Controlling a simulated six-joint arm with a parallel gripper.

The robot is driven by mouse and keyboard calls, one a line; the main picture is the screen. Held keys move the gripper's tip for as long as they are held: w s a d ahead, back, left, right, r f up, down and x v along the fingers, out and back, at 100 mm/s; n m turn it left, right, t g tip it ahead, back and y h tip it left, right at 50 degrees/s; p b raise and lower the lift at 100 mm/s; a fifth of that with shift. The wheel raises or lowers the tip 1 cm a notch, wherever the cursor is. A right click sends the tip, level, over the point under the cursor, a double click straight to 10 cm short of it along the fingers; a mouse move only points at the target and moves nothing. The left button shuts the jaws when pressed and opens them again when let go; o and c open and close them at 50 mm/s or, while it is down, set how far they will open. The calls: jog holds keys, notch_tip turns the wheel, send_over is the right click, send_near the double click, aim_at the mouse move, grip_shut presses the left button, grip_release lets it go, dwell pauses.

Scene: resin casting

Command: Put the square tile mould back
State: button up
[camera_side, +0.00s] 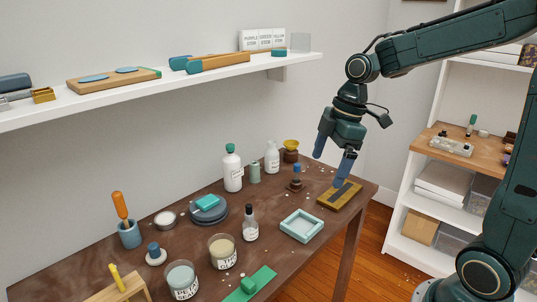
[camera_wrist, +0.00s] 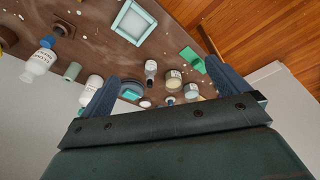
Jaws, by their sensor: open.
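The square tile mould (camera_side: 302,225) is a pale turquoise square frame with a raised rim. It lies flat on the brown table near its front edge, right of the middle.
A yellow block with a dark strip (camera_side: 339,195) lies right of the mould. A dark-capped bottle (camera_side: 251,226) and a labelled cup (camera_side: 222,252) stand left of it, and a green piece (camera_side: 249,285) lies in front. A white wall shelf (camera_side: 130,90) runs above.

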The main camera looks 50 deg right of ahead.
jog(key=s+a+r+m+t+h, duration=0.1)
jog(key=s+a+r+m, duration=0.1)
jog(key=s+m, duration=0.3)
jog(key=s+a+r+m+t+h, duration=0.1)
jog(key=s+m+t, duration=0.1)
jog(key=s+m, duration=0.4)
jog(key=s, duration=0.4)
jog(key=shift+s+a+r+t, duration=0.3)
jog(key=shift+s+a+r, duration=0.05)
jog(key=shift+s+a, duration=0.05)
